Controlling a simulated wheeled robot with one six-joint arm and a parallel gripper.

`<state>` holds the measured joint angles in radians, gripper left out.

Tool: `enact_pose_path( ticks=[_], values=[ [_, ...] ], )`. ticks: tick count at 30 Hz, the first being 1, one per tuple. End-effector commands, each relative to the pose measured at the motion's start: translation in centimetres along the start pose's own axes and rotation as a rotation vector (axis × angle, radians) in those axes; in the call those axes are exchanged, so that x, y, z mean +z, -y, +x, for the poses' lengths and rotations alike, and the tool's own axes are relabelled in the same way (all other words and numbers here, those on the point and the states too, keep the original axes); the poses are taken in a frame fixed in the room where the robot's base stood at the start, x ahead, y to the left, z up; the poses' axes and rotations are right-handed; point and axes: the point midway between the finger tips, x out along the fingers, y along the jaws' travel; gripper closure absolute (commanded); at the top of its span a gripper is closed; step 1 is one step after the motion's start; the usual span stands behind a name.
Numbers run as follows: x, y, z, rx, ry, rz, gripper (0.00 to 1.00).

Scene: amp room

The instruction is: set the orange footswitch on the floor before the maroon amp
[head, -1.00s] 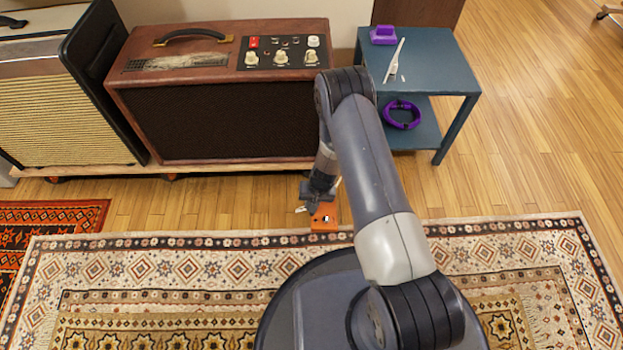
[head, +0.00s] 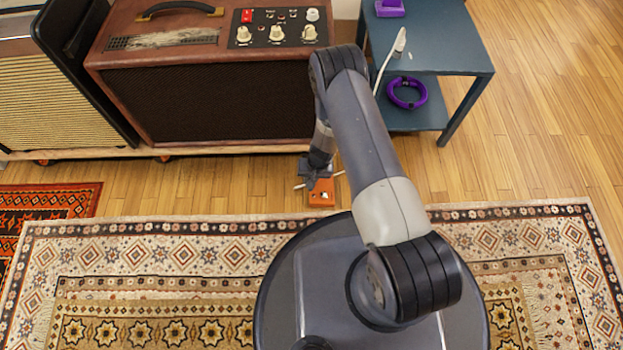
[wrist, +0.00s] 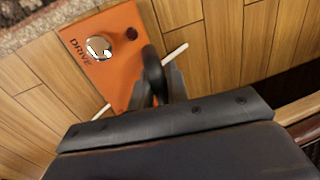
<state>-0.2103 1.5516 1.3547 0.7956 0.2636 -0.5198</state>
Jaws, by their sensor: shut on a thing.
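The orange footswitch (head: 321,193) is a small box over the bare wood strip between the rug and the maroon amp (head: 215,100). The wrist view shows its top face (wrist: 100,55) with a round metal switch, a dark knob and the word DRIVE. My gripper (head: 318,176) is shut on the footswitch at its amp-side end; its dark fingers (wrist: 157,85) show in the wrist view. Thin white pieces stick out on both sides. I cannot tell whether the footswitch touches the floor. The amp stands behind it, on a low wooden base.
A patterned rug (head: 130,250) lies in front, its far edge close to the footswitch. A blue side table (head: 455,62) with a purple ring (head: 407,93) stands right of the amp. A cream-fronted amp (head: 50,100) stands left. Bare floor is free on both sides.

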Motion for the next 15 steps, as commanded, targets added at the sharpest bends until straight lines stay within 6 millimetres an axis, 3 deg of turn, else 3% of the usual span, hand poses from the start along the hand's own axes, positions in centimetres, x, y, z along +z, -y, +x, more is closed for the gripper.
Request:
enact_pose_path(
  ticks=[1, 14, 15],
  values=[
    [0.09, -0.07, 1.06, 0.000, -0.001, 0.001, 1.00],
    [0.31, 0.02, 1.54, 0.000, -0.002, 0.000, 1.00],
    [0.37, 0.02, 1.46, 0.000, -0.001, 0.000, 0.82]
  ],
)
